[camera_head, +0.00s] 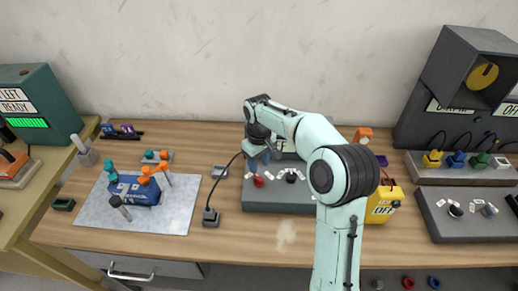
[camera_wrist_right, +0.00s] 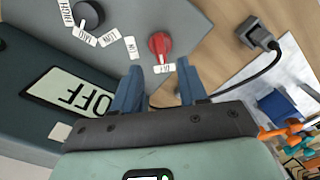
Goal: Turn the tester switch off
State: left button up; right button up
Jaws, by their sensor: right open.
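The tester is a grey panel (camera_head: 280,208) with a dark raised back, at the middle of the bench. Its red switch (camera_head: 258,181) is also in the right wrist view (camera_wrist_right: 160,44), with small white labels beside it that I cannot read surely. The tester's display (camera_wrist_right: 82,94) reads OFF, upside down in that view. A black knob (camera_wrist_right: 88,15) with several labels sits beside the switch. My right gripper (camera_wrist_right: 160,85) is open and empty. Its blue fingers point toward the red switch, apart from it. My left gripper is not in view.
A black cable runs to a small plug block (camera_head: 211,217) left of the tester. A yellow box (camera_head: 383,208) stands close on the right. A blue block (camera_head: 135,190) lies on a pale mat (camera_head: 90,215) with orange and teal pieces. More panels stand at far right.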

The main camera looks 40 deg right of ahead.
aim_at(259, 177)
notch_tip(259, 177, up, 7)
jog(key=shift+f, duration=0.15)
dwell(0.6)
